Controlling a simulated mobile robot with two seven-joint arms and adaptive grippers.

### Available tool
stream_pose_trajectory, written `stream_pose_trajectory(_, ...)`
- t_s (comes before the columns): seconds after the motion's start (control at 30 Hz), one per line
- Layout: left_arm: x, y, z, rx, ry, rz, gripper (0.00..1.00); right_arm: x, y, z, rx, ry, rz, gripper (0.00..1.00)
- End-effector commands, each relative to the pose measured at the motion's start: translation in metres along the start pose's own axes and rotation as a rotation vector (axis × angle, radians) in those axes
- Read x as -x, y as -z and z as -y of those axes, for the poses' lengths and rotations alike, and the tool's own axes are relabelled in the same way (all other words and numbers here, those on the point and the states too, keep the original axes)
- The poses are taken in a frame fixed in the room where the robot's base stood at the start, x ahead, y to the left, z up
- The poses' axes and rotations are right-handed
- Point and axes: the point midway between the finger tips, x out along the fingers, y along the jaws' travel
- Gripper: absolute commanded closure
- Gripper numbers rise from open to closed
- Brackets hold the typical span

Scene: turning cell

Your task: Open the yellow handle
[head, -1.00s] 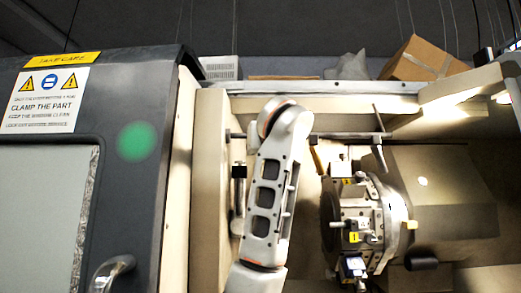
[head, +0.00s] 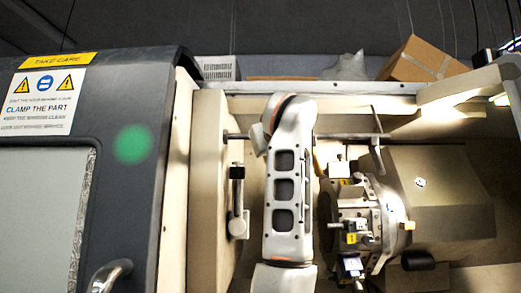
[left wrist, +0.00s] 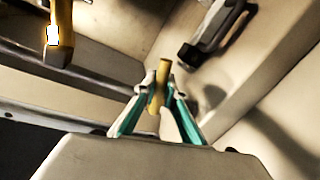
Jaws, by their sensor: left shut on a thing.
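In the left wrist view my left gripper (left wrist: 157,104), with teal-sided fingers, is shut on a slim yellow handle (left wrist: 164,72). The handle's upper end stands out beyond the fingertips; its lower part is between the fingers. In the head view one of my arms stands upright in the machine's opening, between the left inner wall and the turret. The gripper and the held handle cannot be made out there. My right gripper is in neither view.
A turret (head: 360,215) with tool holders is close right of the arm. A black-tipped lever (head: 238,205) is on the left inner wall. Another yellow bar (left wrist: 60,30) is at the wrist view's upper left. The dark door (head: 120,200) is at left, a cardboard box (head: 420,62) behind.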

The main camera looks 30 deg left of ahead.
Motion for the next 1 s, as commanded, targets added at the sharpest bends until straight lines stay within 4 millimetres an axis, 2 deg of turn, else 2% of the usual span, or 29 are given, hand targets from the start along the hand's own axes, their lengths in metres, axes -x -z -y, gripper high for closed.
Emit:
stream_pose_trajectory(0.43,0.003,0.002,-0.012,0.253,-0.003,0.05,1.0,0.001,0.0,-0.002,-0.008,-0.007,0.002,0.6)
stream_pose_trajectory(1.0,0.003,0.003,-0.014,0.301,-0.002,0.058,1.0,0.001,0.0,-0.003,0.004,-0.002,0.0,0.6)
